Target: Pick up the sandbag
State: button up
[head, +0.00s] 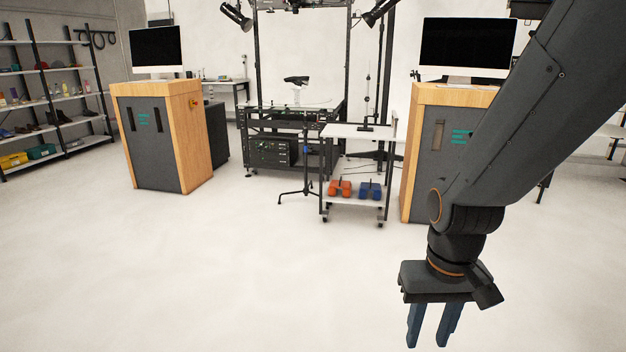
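On the lower shelf of a small white cart (352,209), an orange pair of lumpy blocks (340,188) lies beside a blue pair (370,190). They may be sandbags, but they are too small in view to be sure. My gripper (427,344) hangs at the lower right with its blue fingers pointing down. The fingers are apart with nothing visible between them, and it is well in front of the cart.
Two wood-and-grey cabinets with monitors stand left (155,135) and right (425,150) of a black turntable rig (290,125). A thin tripod (305,175) stands just left of the cart. Shelves (60,95) line the left wall. The floor in front is clear.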

aim_at(334, 185)
jog(key=u, duration=0.35)
jog(key=i, duration=3.85)
jog(key=z, duration=0.55)
jog(key=i, duration=0.9)
jog(key=z, duration=0.2)
